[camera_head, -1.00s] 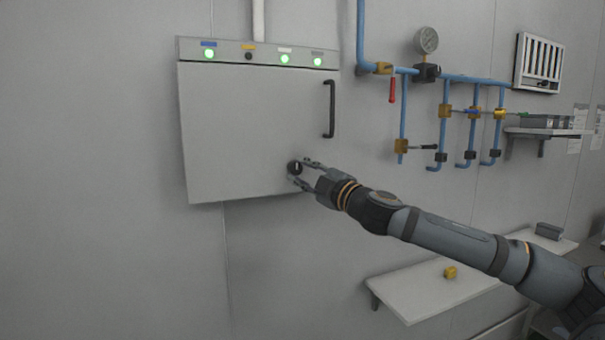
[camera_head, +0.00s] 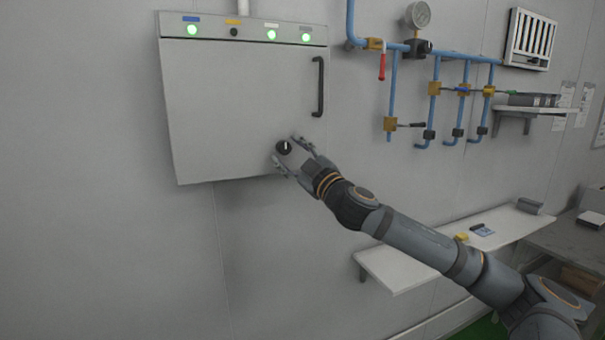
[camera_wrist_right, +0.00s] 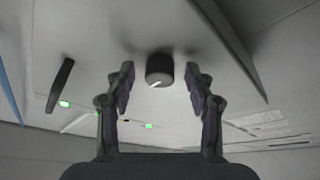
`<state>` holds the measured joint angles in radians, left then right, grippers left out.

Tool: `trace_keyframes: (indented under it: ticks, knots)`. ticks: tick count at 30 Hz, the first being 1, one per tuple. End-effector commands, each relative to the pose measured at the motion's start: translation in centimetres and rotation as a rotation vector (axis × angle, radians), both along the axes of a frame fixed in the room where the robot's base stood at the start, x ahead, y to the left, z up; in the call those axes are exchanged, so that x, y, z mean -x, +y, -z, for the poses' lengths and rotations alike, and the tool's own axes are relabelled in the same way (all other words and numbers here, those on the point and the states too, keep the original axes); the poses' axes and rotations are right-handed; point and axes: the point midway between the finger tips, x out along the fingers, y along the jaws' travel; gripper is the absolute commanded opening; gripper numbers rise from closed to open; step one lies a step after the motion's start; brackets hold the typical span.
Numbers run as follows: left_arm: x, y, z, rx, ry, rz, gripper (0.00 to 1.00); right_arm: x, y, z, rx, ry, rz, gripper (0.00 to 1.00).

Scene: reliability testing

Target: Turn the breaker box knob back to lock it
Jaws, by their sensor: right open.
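The grey breaker box (camera_head: 235,110) hangs on the wall with its door closed. Its round black knob (camera_head: 284,147) sits at the door's lower right and carries a white mark. The mark looks near vertical in the head view. In the right wrist view the knob (camera_wrist_right: 159,69) lies between the fingertips, with a visible gap on both sides. My right gripper (camera_head: 285,154) is open around or just in front of the knob; it also shows in the right wrist view (camera_wrist_right: 159,82). My left gripper is not in view.
A black door handle (camera_head: 318,87) stands above the knob, right of it. Blue pipes (camera_head: 392,95) with valves and a gauge (camera_head: 417,15) run on the wall to the right. A white shelf (camera_head: 400,270) lies below my arm. The wall left of the box is clear.

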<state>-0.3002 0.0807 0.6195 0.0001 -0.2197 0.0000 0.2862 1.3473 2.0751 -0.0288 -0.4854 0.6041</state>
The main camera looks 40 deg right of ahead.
Motion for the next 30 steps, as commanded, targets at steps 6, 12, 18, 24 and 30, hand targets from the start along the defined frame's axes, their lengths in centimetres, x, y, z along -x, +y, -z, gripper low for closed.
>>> trace_keyframes:
  ticks: [6,12,18,24,30]
  knots:
    - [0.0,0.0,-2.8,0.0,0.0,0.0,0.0,-0.1,0.3,-0.4,-0.275,-0.063,-0.003,0.54]
    - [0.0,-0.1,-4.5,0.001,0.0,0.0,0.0,-0.1,0.5,-0.2,-0.464,-0.109,-0.002,0.54]
    - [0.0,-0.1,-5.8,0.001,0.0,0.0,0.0,-0.2,0.7,-0.1,-0.61,-0.145,-0.001,0.54]
    - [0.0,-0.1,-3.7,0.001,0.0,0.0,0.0,1.0,0.9,1.3,-0.656,-0.162,0.0,0.54]
    - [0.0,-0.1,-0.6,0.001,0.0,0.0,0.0,2.8,1.3,2.2,-0.653,-0.162,-0.001,0.54]
